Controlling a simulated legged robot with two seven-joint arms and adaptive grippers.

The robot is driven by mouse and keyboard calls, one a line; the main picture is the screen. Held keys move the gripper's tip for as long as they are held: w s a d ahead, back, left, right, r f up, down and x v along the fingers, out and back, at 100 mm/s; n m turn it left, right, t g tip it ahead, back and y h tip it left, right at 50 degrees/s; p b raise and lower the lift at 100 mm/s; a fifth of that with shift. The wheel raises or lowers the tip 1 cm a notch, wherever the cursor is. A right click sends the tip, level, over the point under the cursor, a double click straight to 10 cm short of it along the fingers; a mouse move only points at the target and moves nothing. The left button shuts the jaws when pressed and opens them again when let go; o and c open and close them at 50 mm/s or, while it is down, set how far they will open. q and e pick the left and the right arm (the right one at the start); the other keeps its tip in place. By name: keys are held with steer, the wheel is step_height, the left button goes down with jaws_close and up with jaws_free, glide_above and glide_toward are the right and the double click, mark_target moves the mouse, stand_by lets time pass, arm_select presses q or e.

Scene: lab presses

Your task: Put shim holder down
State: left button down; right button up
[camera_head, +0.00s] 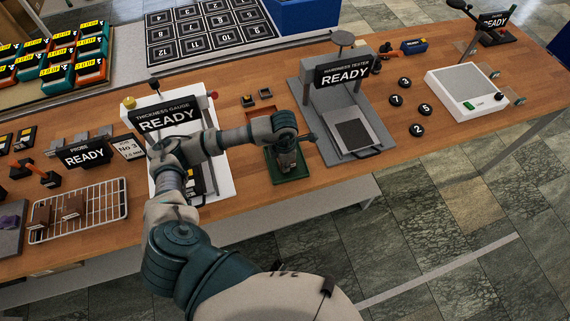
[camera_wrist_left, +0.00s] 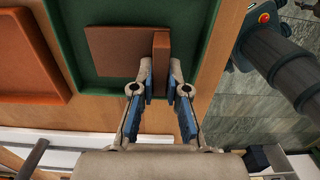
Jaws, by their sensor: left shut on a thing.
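My left gripper (camera_head: 288,158) is over the small green tray (camera_head: 292,179) on the wooden bench. In the left wrist view, its two fingers (camera_wrist_left: 161,82) stand either side of the upright fin of a brown shim holder (camera_wrist_left: 120,50) and are shut on it. The holder's flat plate lies level over the floor of the green tray (camera_wrist_left: 68,45), inside its rim. I cannot tell whether it touches the floor. In the head view, my gripper and arm mostly hide the holder. My right gripper is not in view.
The hardness tester (camera_head: 343,75) stands right of the tray. The thickness gauge (camera_head: 167,118) stands left, partly behind my arm. A wire rack (camera_head: 100,203) with brown holders is at far left. An orange tray (camera_wrist_left: 25,60) lies beside the green one. The bench's front edge is close.

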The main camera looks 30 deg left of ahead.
arm_select(q)
steer(key=shift+a+f, duration=0.2)
steer(key=shift+f, duration=0.25)
steer(key=c, duration=1.2)
jaws_free()
steer(key=shift+d, duration=0.2)
steer(key=shift+d+r, duration=0.1)
steer(key=shift+d, duration=0.15)
steer(key=shift+r, duration=0.1)
step_height(320, 180, up, 12)
steer(key=shift+a+f, duration=0.1)
steer(key=shift+a, duration=0.2)
steer(key=shift+f, duration=0.1)
